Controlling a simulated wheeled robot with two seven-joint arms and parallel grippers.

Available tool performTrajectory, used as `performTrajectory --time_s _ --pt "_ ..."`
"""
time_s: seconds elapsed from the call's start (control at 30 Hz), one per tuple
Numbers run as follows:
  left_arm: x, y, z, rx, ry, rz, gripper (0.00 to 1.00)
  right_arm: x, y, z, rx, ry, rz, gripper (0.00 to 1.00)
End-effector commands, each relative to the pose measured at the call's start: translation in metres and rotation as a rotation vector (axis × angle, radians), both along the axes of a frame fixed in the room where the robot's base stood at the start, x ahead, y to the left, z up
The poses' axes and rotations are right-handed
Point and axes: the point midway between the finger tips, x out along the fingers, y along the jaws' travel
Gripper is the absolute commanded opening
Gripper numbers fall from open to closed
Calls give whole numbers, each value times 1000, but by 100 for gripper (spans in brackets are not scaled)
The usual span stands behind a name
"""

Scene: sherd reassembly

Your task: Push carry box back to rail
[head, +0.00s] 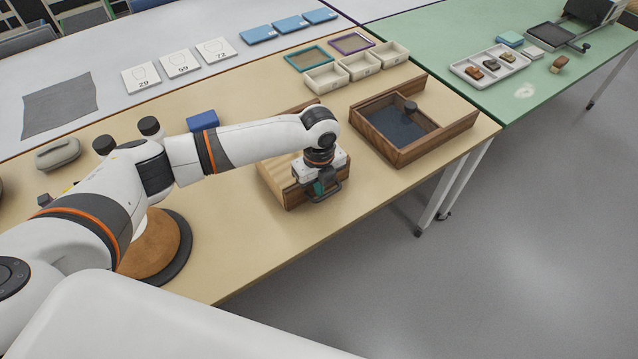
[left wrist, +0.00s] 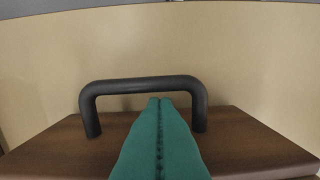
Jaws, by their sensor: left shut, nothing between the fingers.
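A wooden box (head: 277,184) stands on the tan table under my left wrist, partly hidden by it. I take it for the carry box. A dark arched handle (left wrist: 140,87) rises from brown wood (left wrist: 245,143) in the left wrist view. My left gripper (head: 318,188) is at the box's near right side. Its teal fingers (left wrist: 158,104) are shut and empty, with the tips showing inside the handle's arch; I cannot tell whether they touch it. No rail can be made out for sure; a wooden edge (head: 303,107) shows behind my arm. My right gripper is not in view.
A wooden tray with a dark floor (head: 384,128) stands right of the box. Small cream bins (head: 326,79) lie behind it. A blue block (head: 203,120) and a round brown stand (head: 150,243) are to the left. The table's front edge is close to the box.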

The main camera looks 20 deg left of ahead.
Motion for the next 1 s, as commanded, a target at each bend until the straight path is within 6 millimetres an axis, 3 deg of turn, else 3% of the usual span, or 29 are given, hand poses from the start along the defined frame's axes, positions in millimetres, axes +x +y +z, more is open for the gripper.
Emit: performTrajectory --time_s 0.13,0.5,1.0 --pt "12 14 0 2 -1 6 0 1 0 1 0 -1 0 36" --pt "67 78 -2 1 -1 5 0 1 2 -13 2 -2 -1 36" --pt "73 85 1 1 0 3 0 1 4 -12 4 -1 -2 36"
